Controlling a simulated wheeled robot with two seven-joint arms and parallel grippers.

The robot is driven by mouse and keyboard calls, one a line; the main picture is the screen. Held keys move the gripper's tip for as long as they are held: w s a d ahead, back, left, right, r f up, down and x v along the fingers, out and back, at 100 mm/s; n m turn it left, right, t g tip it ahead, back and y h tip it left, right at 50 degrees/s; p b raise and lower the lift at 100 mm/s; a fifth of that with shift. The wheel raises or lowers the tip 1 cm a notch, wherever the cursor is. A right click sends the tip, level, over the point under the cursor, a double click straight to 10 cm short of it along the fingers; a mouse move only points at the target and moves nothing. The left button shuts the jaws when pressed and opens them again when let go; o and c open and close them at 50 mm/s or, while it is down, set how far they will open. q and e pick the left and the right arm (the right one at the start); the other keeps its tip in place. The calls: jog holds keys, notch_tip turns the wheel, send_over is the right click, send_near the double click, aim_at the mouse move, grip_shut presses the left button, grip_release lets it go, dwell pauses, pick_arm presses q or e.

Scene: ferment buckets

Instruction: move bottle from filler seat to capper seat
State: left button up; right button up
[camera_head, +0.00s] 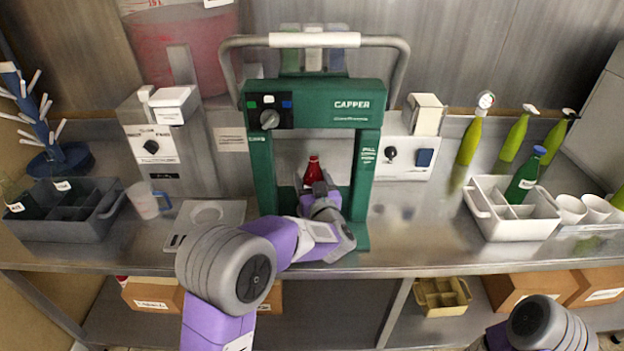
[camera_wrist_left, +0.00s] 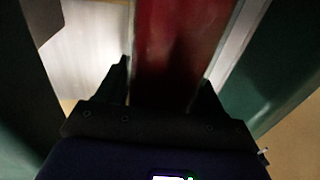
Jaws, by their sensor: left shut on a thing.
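A red bottle (camera_head: 313,172) stands upright inside the green capper frame (camera_head: 370,165), between its two posts. My left gripper (camera_head: 322,190) reaches into the frame from the front and is shut on the bottle. In the left wrist view the red bottle (camera_wrist_left: 180,45) fills the middle, between the two dark fingertips (camera_wrist_left: 163,85). The bottle's lower part and the capper seat are hidden behind my gripper. The filler seat, a grey plate with a round spot (camera_head: 206,212), is empty, left of the capper. Only a part of my right arm shows at the bottom right; its gripper is out of view.
The counter (camera_head: 420,225) right of the capper is clear.

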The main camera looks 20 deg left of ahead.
pick_arm(q)
jog(key=o, duration=1.5)
jog(key=shift+o, duration=0.6)
jog(key=shift+f, duration=0.1)
jog(key=shift+s, duration=0.1)
jog(key=p+v, duration=0.1)
jog(key=v, duration=0.6)
jog(key=shift+s, duration=0.2)
jog(key=shift+d, duration=0.15)
jog(key=s+d+r+p, duration=0.1)
jog(key=s+d, duration=0.2)
jog(key=s, duration=0.9)
jog(key=shift+s+d, duration=0.25)
jog(key=shift+d, duration=0.05)
